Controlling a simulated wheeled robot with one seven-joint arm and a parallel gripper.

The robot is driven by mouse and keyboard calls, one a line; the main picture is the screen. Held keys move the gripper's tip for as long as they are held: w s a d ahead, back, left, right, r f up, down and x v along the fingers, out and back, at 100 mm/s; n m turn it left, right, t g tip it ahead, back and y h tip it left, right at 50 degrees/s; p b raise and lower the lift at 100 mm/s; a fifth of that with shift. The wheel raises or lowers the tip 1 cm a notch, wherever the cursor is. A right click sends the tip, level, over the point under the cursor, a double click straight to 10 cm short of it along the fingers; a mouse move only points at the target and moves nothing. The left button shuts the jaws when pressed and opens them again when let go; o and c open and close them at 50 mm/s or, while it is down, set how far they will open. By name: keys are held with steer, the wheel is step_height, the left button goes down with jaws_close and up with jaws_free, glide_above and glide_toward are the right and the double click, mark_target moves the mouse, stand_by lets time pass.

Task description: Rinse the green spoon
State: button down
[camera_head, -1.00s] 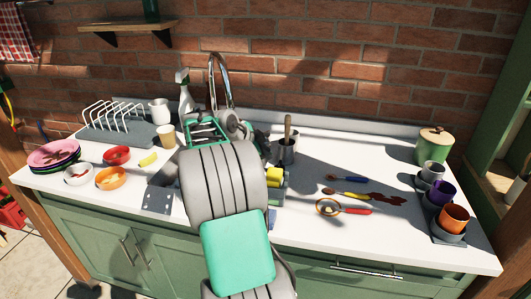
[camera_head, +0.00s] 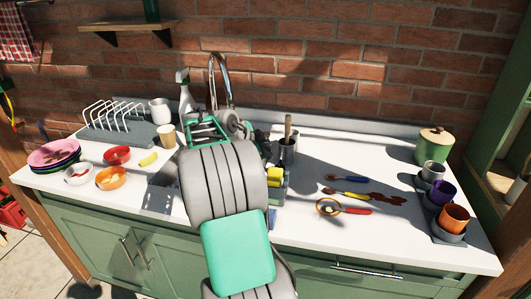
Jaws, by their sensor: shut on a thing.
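My gripper (camera_head: 207,130) is over the sink area, close in front of the chrome tap (camera_head: 229,85). My own arm covers most of it and the basin. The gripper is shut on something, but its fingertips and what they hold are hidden. No green spoon shows anywhere on the open counter, so the held thing is probably the green spoon. I cannot tell whether water is running.
Bowls, plates (camera_head: 54,155) and a dish rack (camera_head: 118,128) stand left. A utensil holder (camera_head: 287,150) and yellow sponge (camera_head: 274,175) are right of my arm. Dirty spoons (camera_head: 350,195), a strainer (camera_head: 328,207), cups (camera_head: 455,217) and a green pot (camera_head: 433,145) stand farther right.

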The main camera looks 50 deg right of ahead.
steer(key=s+r+b, duration=0.2)
steer(key=s+r, duration=0.2)
steer(key=s, duration=0.4)
steer(key=shift+b, duration=0.35)
